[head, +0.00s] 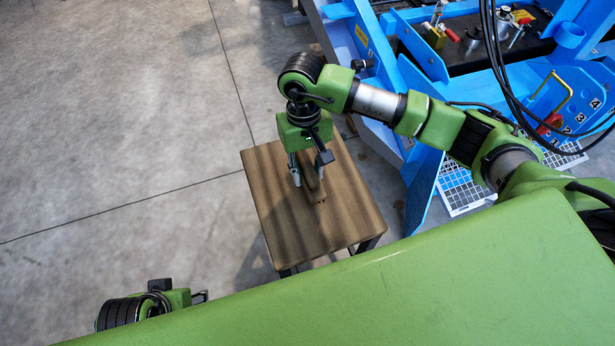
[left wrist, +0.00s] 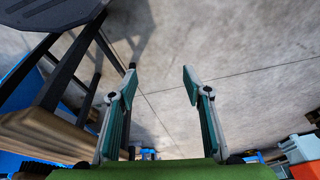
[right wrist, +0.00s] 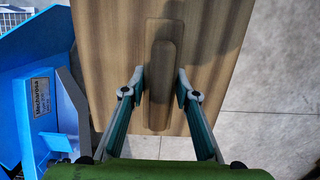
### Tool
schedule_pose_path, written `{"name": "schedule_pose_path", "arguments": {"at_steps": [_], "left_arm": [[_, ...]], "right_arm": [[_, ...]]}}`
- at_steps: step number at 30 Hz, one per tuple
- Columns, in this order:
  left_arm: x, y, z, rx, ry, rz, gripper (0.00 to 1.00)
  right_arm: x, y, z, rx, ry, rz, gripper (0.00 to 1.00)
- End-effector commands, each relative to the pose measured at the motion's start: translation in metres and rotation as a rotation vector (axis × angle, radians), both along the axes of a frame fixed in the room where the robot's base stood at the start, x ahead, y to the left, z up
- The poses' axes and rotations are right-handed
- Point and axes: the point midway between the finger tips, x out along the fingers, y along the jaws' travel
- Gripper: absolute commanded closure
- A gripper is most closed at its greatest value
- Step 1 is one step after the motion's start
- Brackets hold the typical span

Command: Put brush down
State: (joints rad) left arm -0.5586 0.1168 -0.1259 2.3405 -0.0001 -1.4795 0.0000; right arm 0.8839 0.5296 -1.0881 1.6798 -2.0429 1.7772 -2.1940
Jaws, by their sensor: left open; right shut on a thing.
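The brush (head: 316,191) is a wooden piece much the same brown as the small wooden table (head: 350,218). My right gripper (head: 308,172) points down over the table and is shut on the brush. In the right wrist view, the brush (right wrist: 161,85) lies lengthwise between the fingers, over the table top (right wrist: 105,50). I cannot tell whether it touches the table. My left gripper (head: 202,296) is open and empty at the lower left of the head view, away from the table. Its spread fingers (left wrist: 160,70) show in the left wrist view.
Blue metal framework (head: 425,165) stands close to the table on the right, with tools and dark cables at the upper right. White grid panels (head: 462,190) lie beside it. The table top around the brush is bare. Open concrete floor (head: 110,120) fills the left.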

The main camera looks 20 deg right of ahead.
Motion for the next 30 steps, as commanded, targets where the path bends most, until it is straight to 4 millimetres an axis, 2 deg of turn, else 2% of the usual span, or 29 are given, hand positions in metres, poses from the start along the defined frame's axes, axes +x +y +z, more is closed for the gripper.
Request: {"name": "schedule_pose_path", "arguments": {"at_steps": [1,5,17,18,19,30], "left_arm": [[-0.001,0.000,0.003,0.000,-0.005,0.000,0.55],[-0.003,0.001,0.013,0.000,-0.008,0.000,0.55],[-0.005,0.001,0.014,0.000,-0.011,0.001,0.55],[-0.005,0.001,0.017,0.000,-0.010,0.001,0.55],[-0.005,0.001,0.017,0.000,-0.009,0.001,0.55],[-0.005,0.001,0.018,0.000,-0.009,0.001,0.55]], "right_arm": [[-0.002,0.001,-0.011,0.001,0.006,-0.001,1.00],[-0.001,0.001,-0.028,0.002,0.003,-0.001,1.00],[0.000,0.000,-0.035,0.000,-0.001,0.000,1.00],[-0.001,0.001,-0.033,0.000,0.000,0.000,0.62],[-0.001,0.001,-0.033,0.000,0.000,0.000,0.55],[-0.001,0.001,-0.031,0.001,0.001,0.000,0.55]]}}
